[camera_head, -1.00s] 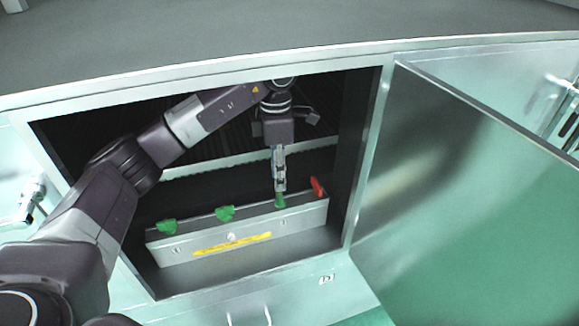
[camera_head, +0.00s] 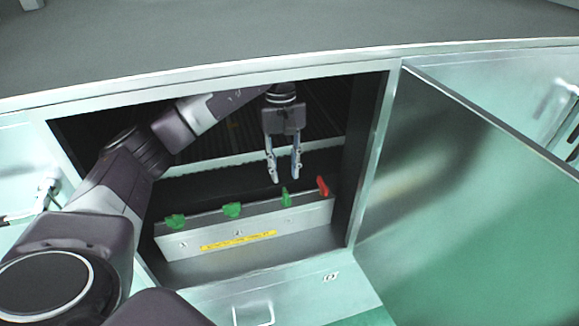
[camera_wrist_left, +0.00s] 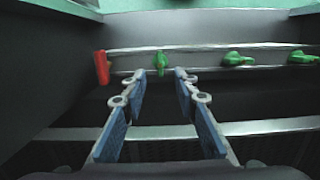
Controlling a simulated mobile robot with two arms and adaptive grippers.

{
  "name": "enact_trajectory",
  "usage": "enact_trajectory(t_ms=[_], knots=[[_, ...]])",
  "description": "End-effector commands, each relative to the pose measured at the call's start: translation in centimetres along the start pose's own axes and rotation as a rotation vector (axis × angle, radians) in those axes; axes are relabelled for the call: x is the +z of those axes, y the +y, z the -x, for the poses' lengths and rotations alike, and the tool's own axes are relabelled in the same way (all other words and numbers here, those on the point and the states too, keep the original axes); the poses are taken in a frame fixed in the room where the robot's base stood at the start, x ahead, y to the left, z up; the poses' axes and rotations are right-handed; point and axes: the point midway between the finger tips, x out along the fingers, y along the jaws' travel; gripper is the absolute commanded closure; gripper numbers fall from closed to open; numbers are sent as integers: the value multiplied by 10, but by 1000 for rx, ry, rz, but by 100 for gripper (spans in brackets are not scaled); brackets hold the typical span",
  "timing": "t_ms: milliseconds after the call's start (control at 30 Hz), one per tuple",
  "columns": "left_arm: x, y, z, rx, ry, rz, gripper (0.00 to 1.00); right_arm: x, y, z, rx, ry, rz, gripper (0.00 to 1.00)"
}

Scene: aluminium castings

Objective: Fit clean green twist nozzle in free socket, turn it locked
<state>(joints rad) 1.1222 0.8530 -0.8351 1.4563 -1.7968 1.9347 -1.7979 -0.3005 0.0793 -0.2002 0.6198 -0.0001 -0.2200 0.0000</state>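A green nozzle (camera_head: 286,197) sits on the metal manifold bar (camera_head: 210,233) inside the open cabinet. It looks narrow from the front, while two other green nozzles (camera_head: 232,210) (camera_head: 176,221) on the bar look broad, so it is turned differently. A red nozzle (camera_head: 323,185) sits at the bar's right end. My left gripper (camera_head: 285,178) is open and empty just above the nearest green nozzle. In the left wrist view that green nozzle (camera_wrist_left: 160,63) shows beyond the spread fingers (camera_wrist_left: 166,80), apart from them. No empty socket is visible. My right gripper is not in view.
The cabinet frame and side walls enclose the bar closely. A metal door (camera_head: 470,200) stands open at the right. A toothed metal strip (camera_head: 215,164) crosses the cabinet behind the bar. A yellow label (camera_head: 238,241) is on the bar's front.

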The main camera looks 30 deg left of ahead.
Motion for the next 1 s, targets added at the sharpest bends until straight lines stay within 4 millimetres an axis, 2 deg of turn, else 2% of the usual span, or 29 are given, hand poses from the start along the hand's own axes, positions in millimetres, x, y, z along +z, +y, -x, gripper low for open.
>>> enact_trajectory(t_ms=[533,900,1000], knots=[[1,0,-66,-2,-2,-2,72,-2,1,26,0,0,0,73],[0,0,-73,1,1,-2,72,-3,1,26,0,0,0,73],[0,0,-73,1,1,-2,84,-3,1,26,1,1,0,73]])
